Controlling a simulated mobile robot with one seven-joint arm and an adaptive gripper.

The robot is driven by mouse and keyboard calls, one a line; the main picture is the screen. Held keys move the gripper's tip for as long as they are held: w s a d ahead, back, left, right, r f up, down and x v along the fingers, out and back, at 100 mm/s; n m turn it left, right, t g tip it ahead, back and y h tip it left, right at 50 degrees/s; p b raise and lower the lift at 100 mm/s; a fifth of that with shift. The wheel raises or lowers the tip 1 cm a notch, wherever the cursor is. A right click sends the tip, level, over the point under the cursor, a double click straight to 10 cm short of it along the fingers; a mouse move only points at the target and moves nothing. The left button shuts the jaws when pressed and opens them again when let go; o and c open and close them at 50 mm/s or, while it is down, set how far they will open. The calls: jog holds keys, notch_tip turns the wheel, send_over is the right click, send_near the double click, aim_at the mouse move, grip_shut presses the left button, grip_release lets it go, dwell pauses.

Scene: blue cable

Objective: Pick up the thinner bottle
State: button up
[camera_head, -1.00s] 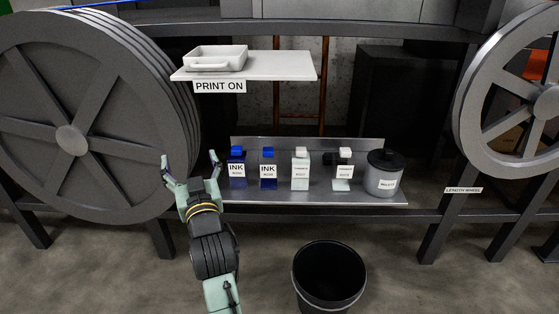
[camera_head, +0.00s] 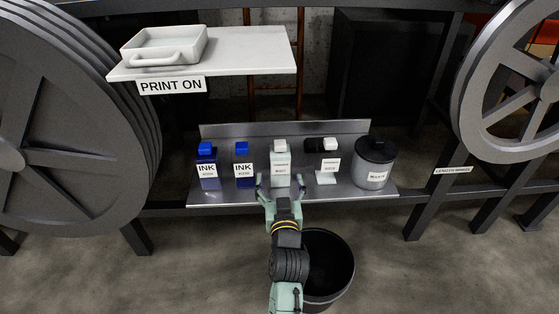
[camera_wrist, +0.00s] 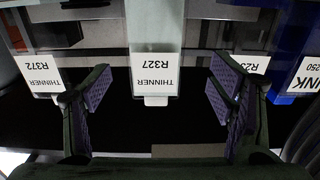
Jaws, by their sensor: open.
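Two white-capped bottles labelled THINNER stand on the metal shelf (camera_head: 240,194). The left thinner bottle (camera_head: 281,162) is the taller-looking pale one. In the upside-down wrist view this thinner bottle (camera_wrist: 154,73) reads R327 and sits centred between my fingers. The right thinner bottle (camera_head: 329,164) reads R372 in the wrist view (camera_wrist: 42,78), off to the left. My gripper (camera_head: 279,184) is open and empty, just in front of the R327 bottle, with its fingers (camera_wrist: 160,88) spread to either side. Whether they reach around the bottle is unclear.
Two blue ink bottles, one (camera_head: 207,168) and another (camera_head: 244,168), stand left of the thinner. A grey lidded pot (camera_head: 373,165) stands at the right. A white board (camera_head: 250,52) with a tray (camera_head: 165,47) overhangs behind. A black bin (camera_head: 335,262) is below.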

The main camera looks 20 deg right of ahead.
aim_at(280, 164)
jog(key=x, duration=0.2)
jog(key=p+x, duration=0.1)
jog(key=x, duration=0.4)
jog(key=shift+w+d+f, duration=0.2)
jog(key=shift+d+f, duration=0.1)
jog(key=shift+c, duration=0.2)
jog(key=c, duration=1.5)
jog(key=shift+r, duration=0.1)
jog(key=shift+c, duration=0.2)
jog(key=shift+p, duration=0.3)
